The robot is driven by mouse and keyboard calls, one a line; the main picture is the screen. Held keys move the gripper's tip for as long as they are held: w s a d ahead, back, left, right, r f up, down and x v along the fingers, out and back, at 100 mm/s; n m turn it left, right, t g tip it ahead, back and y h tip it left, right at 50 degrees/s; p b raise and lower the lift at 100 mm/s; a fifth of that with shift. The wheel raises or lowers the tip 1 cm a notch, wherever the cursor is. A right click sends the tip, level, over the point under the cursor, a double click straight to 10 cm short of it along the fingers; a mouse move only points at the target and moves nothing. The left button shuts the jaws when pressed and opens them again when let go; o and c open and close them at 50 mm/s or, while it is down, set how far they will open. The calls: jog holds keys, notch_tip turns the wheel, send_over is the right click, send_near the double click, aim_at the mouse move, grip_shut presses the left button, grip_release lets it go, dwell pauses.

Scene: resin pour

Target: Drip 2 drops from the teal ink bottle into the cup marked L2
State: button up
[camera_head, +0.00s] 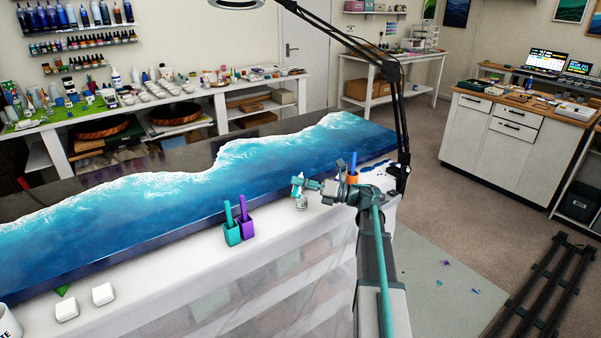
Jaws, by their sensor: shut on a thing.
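My gripper (299,187) is above the front edge of the ocean-painted table, near its right part. It is shut on a small whitish bottle (302,203), which hangs just below the fingers and looks about upright. The bottle is small in view and partly covered by the gripper, so I cannot read its label or see its ink colour. I cannot make out a cup marked L2. A white cup (8,322) with partly cut-off lettering stands at the bottom left corner.
A teal holder (232,234) and a purple holder (247,228) with sticks stand left of my gripper. An orange holder (352,179) stands behind my arm. Two white blocks (67,308) (103,293) lie at the front left. A black lamp arm (402,120) rises at the right.

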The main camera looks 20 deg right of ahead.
jog(key=shift+s+a+f+m+t+p, duration=0.15)
jog(key=shift+m+p, duration=0.5)
jog(key=shift+p, duration=0.55)
jog(key=shift+m+t+p, duration=0.1)
jog(key=shift+m+p, duration=0.5)
jog(key=shift+p, duration=0.55)
jog(key=shift+s+a+f+m+t+p, duration=0.15)
jog(key=shift+m+p, duration=0.5)
jog(key=shift+p, duration=0.55)
jog(key=shift+f+m, duration=0.35)
jog(key=shift+m, duration=0.55)
jog(key=m, duration=0.1)
jog(key=f+m+t+h, duration=0.1)
jog(key=m, duration=0.1)
jog(key=shift+s+a+p, duration=0.1)
jog(key=shift+p, duration=0.2)
jog(key=shift+f+m, duration=0.25)
jog(key=shift+m, duration=0.35)
jog(key=shift+r+m+t+p, duration=0.3)
jog(key=shift+m+p, duration=0.4)
jog(key=shift+m, duration=0.4)
jog(key=shift+f+m, duration=0.1)
jog(key=shift+m, duration=0.3)
